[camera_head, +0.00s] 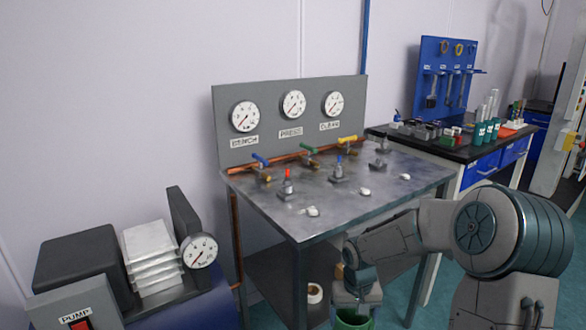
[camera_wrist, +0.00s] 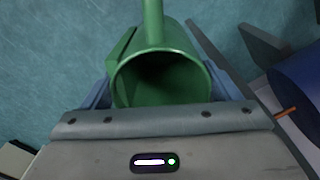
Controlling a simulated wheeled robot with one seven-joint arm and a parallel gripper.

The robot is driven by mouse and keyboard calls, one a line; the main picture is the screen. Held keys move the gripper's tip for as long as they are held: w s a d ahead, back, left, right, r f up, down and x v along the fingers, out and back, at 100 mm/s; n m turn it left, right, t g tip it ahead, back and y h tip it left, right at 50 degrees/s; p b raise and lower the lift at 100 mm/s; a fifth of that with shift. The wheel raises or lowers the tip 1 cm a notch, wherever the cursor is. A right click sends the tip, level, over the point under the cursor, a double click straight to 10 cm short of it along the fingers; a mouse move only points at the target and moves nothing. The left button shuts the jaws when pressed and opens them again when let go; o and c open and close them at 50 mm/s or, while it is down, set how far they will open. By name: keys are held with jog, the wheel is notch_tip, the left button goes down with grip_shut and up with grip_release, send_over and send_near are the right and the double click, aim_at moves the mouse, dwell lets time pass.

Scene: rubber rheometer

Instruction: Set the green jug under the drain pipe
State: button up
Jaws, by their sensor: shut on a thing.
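The green jug (camera_head: 352,320) shows at the bottom edge of the head view, just below my gripper (camera_head: 358,300). In the wrist view the jug (camera_wrist: 160,75) sits between the two fingers of my gripper (camera_wrist: 160,95), with its open mouth facing the camera and its handle at the top. My gripper is shut on the jug, above the teal floor. A copper pipe (camera_head: 236,240) runs down the left side of the metal bench in the head view. I cannot tell whether this is the drain pipe, as its lower end is hard to make out.
The metal bench (camera_head: 330,190) carries a gauge panel (camera_head: 290,115), coloured valves and several small fittings. A pump unit (camera_head: 85,265) stands at lower left. A white and brown roll (camera_head: 314,293) lies beneath the bench. A side table (camera_head: 470,150) holds teal bottles at right.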

notch_tip(320, 180, up, 14)
jog(key=s+p, duration=0.2)
jog(key=p, duration=1.8)
jog(key=shift+a+f, duration=0.1)
jog(key=shift+f, duration=0.05)
